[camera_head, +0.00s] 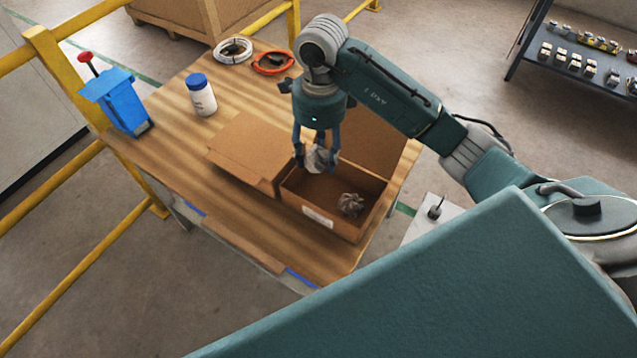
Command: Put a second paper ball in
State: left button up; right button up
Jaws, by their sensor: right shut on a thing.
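My right gripper (317,155) points down over the open cardboard box (319,216) on the wooden table. It is shut on a crumpled pale paper ball (318,160) and holds it above the box's far left part. Another crumpled paper ball (350,204) lies inside the box, towards its right end. The box's large flap is folded out flat to the left, and another flap stands up behind my gripper. My left gripper is not in view.
On the wooden table (172,140) stand a white bottle with a blue lid (202,98) and a blue bin (122,104). White (233,51) and orange (272,63) cable coils lie at the back. Yellow railings (60,95) run along the left. A shelf (585,62) stands at the far right.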

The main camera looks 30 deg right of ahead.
send_over(317, 192)
notch_tip(317, 192, down, 7)
jog(key=shift+s+f+p, duration=0.1)
jog(key=shift+f+p, duration=0.05)
jog(key=shift+p, duration=0.3)
notch_tip(317, 192, down, 4)
jog(key=shift+f, duration=0.45)
jog(key=shift+f, duration=0.2)
jog(key=o, duration=0.8)
jog(key=shift+c, duration=0.2)
jog(key=shift+r, duration=0.1)
